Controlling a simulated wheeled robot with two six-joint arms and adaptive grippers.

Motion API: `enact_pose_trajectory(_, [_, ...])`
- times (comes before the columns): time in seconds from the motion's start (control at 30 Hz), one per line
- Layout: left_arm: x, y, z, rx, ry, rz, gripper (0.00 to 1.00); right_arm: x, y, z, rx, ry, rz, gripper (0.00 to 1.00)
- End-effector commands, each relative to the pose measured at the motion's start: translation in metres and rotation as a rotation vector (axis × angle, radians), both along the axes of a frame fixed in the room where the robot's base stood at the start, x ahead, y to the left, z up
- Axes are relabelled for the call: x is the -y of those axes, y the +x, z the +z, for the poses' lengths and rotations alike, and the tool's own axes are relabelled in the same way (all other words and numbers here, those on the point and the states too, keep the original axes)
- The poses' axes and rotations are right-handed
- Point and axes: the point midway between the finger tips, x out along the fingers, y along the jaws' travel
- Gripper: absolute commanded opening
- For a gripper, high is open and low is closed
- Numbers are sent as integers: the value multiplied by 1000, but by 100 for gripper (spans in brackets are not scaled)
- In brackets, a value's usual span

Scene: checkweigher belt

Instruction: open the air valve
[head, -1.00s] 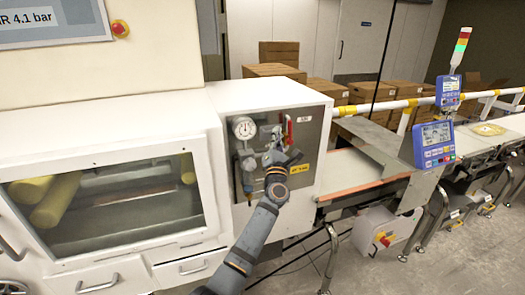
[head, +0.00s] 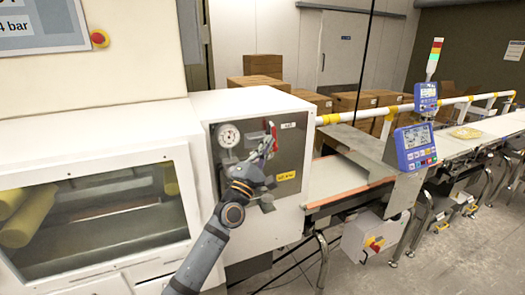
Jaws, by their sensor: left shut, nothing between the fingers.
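The air valve's red lever (head: 273,135) stands roughly upright on the grey panel (head: 296,150) of the white cabinet. A round pressure gauge (head: 229,135) is to its left. My left gripper (head: 267,151) is shut, just below and left of the lever, with its fingers pointing up toward it. I cannot tell whether the fingers touch the lever. The gripper and wrist hide the lower part of the panel and the fittings there. My right gripper is not in view.
A yellow label (head: 286,176) is right of the gripper on the panel. The conveyor belt (head: 335,178) runs off to the right, with blue displays (head: 415,147) above it. A control box with a red knob (head: 376,243) hangs below. Cardboard boxes (head: 262,66) stand behind.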

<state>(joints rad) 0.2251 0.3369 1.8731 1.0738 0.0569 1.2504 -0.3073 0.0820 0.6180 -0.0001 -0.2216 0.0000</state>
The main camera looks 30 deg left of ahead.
Motion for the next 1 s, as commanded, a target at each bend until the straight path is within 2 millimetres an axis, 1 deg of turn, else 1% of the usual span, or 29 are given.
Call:
enact_pose_trajectory(0.03, [-1,4,-12,-53,117,-42,0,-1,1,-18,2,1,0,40])
enact_pose_trajectory(0.07, [-3,7,-17,-101,174,-59,0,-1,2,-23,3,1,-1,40])
enact_pose_trajectory(0.13, [-16,12,-28,-217,278,-61,0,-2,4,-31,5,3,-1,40])
enact_pose_trajectory(0.2, [-35,15,-36,-316,341,-25,0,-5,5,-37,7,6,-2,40])
enact_pose_trajectory(0.3, [-58,16,-40,-408,377,32,0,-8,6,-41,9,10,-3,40])
enact_pose_trajectory(0.4, [-68,16,-39,-439,383,60,0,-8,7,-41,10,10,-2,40])
enact_pose_trajectory(0.57, [-69,20,-36,-441,377,60,0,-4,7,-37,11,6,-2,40])
enact_pose_trajectory(0.67, [-68,30,-34,-441,372,61,0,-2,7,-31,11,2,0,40])
enact_pose_trajectory(0.77, [-64,47,-32,-440,369,55,0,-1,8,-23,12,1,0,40])
enact_pose_trajectory(0.8, [-64,56,-30,-439,368,57,0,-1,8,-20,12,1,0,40])
enact_pose_trajectory(1.0, [-58,93,-30,-439,373,55,0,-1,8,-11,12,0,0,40])
